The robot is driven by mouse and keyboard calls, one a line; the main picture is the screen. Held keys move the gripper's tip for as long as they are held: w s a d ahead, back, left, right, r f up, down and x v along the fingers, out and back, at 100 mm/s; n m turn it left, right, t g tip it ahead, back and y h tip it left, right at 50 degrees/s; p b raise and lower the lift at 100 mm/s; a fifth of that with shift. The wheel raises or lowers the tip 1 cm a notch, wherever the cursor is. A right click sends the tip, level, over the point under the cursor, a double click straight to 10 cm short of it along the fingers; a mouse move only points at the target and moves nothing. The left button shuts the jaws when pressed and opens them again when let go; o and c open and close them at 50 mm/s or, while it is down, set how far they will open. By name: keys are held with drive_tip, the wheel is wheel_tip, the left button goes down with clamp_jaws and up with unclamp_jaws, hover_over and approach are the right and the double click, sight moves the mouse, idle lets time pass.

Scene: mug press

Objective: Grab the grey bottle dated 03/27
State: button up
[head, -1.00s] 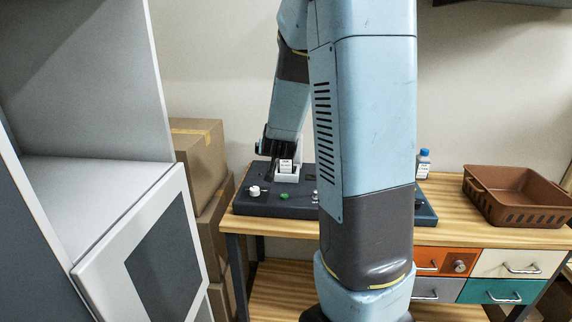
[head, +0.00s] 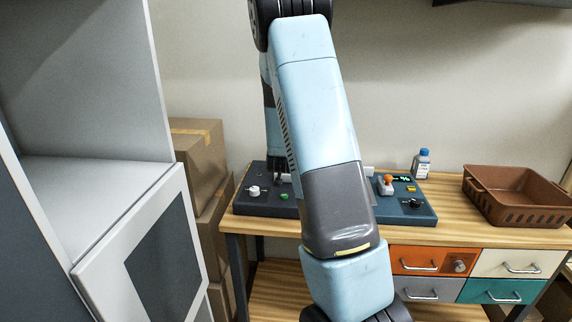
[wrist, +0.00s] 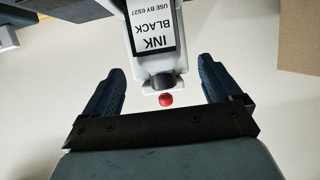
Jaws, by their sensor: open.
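In the wrist view, a bottle (wrist: 156,62) with a light grey shoulder and dark cap appears upside down. Its white label reads "INK BLACK" and "USE BY 03/27". My gripper (wrist: 160,68) is open, with one dark blue finger on each side of the bottle and a visible gap on both sides. A small red ball-like part shows just beyond the cap. In the head view my arm hides this bottle and most of my gripper, at the left dark console (head: 262,205).
A blue-capped bottle (head: 421,163) with an unreadable label stands at the back of the wooden bench. A right console (head: 415,212) with an orange knob and a brown basket (head: 518,198) are also there. A white cabinet (head: 150,235) and cardboard boxes (head: 197,150) stand to the left.

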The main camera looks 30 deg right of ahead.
drive_tip(key=shift+x, duration=3.2)
drive_tip(key=shift+r, duration=0.15)
drive_tip(key=c, duration=1.3)
drive_tip(key=shift+r, duration=0.15)
drive_tip(key=shift+c, duration=1.3)
